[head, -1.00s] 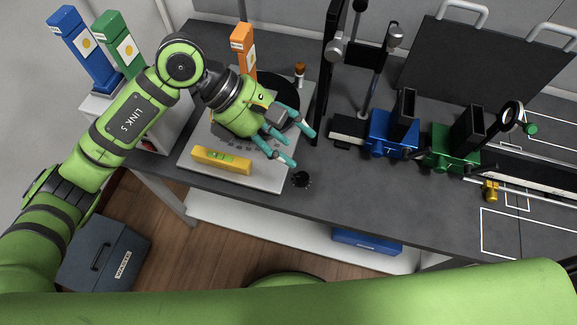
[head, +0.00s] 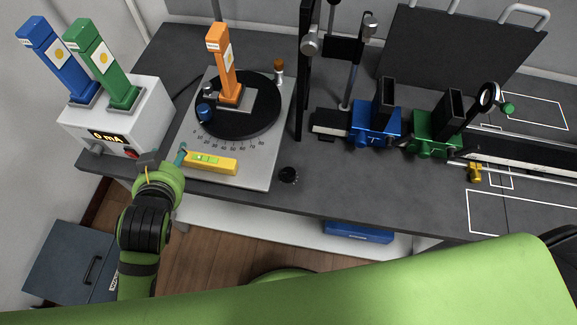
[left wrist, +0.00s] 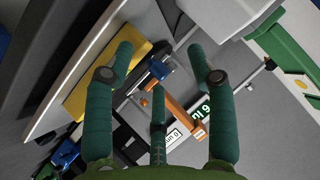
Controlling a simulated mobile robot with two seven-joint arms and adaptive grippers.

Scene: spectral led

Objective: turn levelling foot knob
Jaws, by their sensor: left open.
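A round black knob (head: 289,175) sits at the front right corner of the pale base plate (head: 256,178). A yellow spirit level (head: 222,165) with a green vial lies along the plate's front edge; its yellow body also shows at the left of the left wrist view (left wrist: 92,92). My left gripper (head: 166,158) is at the plate's front left corner, just left of the spirit level, and hides that corner. In the left wrist view its teal fingers (left wrist: 160,75) are spread apart with nothing between them. My right gripper is out of view.
A turntable (head: 265,117) on the plate carries an orange LED post (head: 223,62). A white supply box (head: 142,119) with blue (head: 48,58) and green (head: 103,65) posts stands close left. Blue (head: 374,125) and green (head: 432,132) mounts stand right.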

